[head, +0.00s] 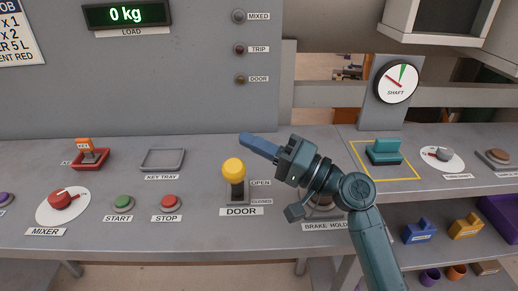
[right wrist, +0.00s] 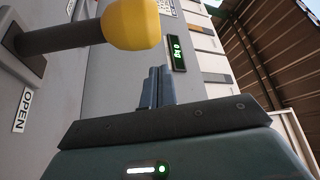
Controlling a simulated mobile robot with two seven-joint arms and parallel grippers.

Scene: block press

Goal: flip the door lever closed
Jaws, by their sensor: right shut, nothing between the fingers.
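The door lever has a yellow ball knob (head: 233,169) on a dark stem, standing in its slot above the DOOR label (head: 241,211). The knob is on the far side, towards the OPEN label (head: 261,183), with the CLOSED label (head: 261,201) nearer. My right gripper (head: 246,139) is shut and empty, just beyond the knob and apart from it in the head view. In the right wrist view the shut fingers (right wrist: 157,83) are beside the yellow knob (right wrist: 131,23), with a gap. My left gripper is not in view.
START (head: 122,203) and STOP (head: 170,203) buttons and the mixer dial (head: 63,200) are left of the lever. An empty key tray (head: 163,159) lies behind. My right arm partly covers the BRAKE HOLD control. A teal handle (head: 384,150) stands further right. The upright panel is behind.

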